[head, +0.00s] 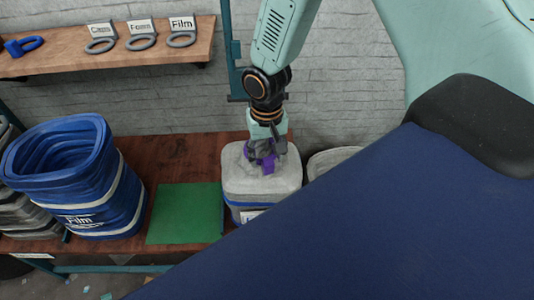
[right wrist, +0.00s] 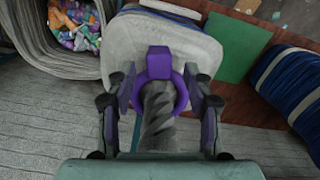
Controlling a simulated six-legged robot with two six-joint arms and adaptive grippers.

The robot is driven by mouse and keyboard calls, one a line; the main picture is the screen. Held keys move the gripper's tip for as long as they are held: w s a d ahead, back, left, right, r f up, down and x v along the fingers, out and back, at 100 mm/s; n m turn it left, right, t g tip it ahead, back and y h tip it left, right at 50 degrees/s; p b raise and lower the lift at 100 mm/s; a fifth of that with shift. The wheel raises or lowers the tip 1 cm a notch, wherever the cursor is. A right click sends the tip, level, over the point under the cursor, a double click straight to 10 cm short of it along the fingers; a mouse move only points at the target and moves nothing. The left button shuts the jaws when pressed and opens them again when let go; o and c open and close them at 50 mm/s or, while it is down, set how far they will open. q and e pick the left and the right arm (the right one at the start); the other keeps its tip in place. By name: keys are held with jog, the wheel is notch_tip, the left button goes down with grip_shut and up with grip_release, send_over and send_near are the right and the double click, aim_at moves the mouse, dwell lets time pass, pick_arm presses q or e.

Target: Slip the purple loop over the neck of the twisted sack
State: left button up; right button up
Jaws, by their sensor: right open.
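The purple loop (right wrist: 160,64), a ring with a square tab, is around the grey twisted neck (right wrist: 158,115) of the sack in the right wrist view. The pale grey sack (right wrist: 135,40) fills a bin and shows in the head view (head: 283,183) too. My right gripper (right wrist: 165,100) is open, its fingers on either side of loop and neck, with small gaps visible. In the head view my right gripper (head: 266,150) is low over the sack, partly hiding the purple loop (head: 268,164). The loop's lower edge is hidden. My left gripper is not in view.
A blue bin (head: 105,190) labelled Film stands at the left, beside a green mat (head: 186,213). A bin of colourful scraps (right wrist: 75,25) stands beside the sack.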

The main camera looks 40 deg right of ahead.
notch_tip(320, 180, up, 12)
dwell(0.5)
jog(key=shift+f, duration=0.1)
jog(key=shift+s, duration=0.1)
jog(key=s+a+f+n+y+b, duration=0.1)
jog(key=s+a+f, duration=0.3)
jog(key=f, duration=0.5)
jog(key=s+a+f+n+b, duration=0.1)
jog(key=s+f+b, duration=0.1)
jog(key=s+f, duration=0.55)
jog(key=s+f+n+h+b, duration=0.1)
jog(key=s+f+b, duration=0.1)
jog(key=s+f, duration=0.9)
jog(key=shift+s, duration=0.8)
